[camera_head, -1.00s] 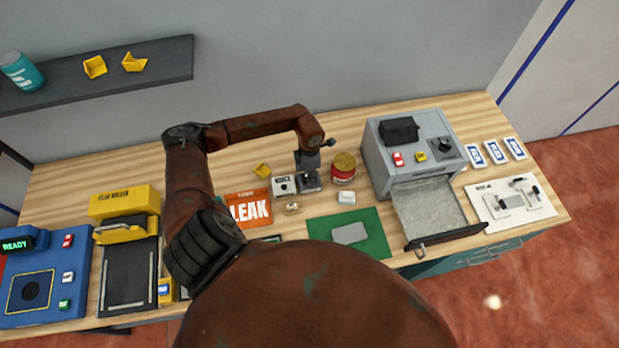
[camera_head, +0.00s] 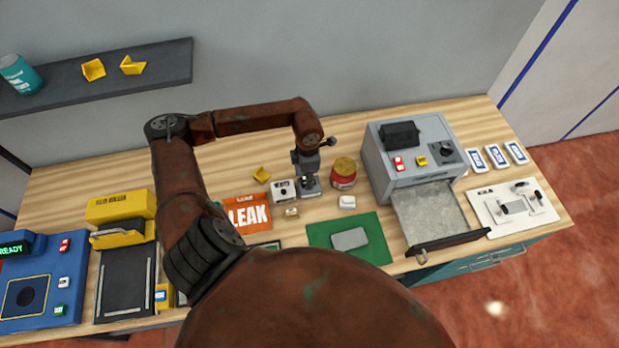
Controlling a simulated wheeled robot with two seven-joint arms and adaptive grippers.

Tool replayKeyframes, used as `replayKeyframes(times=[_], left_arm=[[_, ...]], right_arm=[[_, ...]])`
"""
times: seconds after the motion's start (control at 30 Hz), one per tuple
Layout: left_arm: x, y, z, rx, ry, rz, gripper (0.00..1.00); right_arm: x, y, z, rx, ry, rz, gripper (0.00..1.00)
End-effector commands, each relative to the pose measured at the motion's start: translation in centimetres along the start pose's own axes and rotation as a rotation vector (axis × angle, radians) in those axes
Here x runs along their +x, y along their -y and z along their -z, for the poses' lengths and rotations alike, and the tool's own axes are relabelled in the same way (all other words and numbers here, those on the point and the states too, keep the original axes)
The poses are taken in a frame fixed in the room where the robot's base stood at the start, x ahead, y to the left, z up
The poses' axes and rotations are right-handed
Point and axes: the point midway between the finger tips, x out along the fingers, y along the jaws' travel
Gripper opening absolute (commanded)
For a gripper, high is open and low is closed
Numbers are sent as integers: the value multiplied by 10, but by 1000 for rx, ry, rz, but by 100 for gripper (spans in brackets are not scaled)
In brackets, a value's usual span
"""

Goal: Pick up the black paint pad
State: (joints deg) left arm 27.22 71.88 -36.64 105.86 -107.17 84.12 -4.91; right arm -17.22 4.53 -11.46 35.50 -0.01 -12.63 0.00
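I cannot pick out the black paint pad for certain. A black block (camera_head: 400,134) lies on top of the grey machine, and a dark round spot (camera_head: 27,296) shows on the blue unit at the far left. My rust-brown arm, seemingly the left, rises from the bottom centre, bends at the left and reaches right across the table. Its wrist ends above a dark grey, lever-like device (camera_head: 309,185). The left gripper's fingers cannot be told apart from that dark shape. My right gripper is not in view.
The grey machine (camera_head: 381,169) has its metal tray (camera_head: 430,207) out in front. A green mat (camera_head: 375,252) with a grey plate (camera_head: 349,238), a red jar (camera_head: 343,180) and an orange LEAK sign (camera_head: 248,217) lie nearby.

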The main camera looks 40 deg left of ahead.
Motion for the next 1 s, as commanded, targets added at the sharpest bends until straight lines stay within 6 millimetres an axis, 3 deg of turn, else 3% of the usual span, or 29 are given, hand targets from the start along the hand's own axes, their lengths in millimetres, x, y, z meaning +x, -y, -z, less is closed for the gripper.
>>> replayKeyframes(times=[0.1, 0.3, 0.5, 0.7, 1.0], left_arm=[[-21, 20, 8, 5, -1, -2, 6], [-37, 59, 22, 4, 0, 0, 6], [-50, 84, 30, 2, 1, 0, 6], [-56, 96, 35, 0, 0, 1, 6], [-58, 99, 36, -1, 0, 0, 6]], right_arm=[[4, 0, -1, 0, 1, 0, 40], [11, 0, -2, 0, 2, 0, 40], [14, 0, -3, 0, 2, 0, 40], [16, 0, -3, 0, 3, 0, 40], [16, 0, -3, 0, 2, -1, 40]])
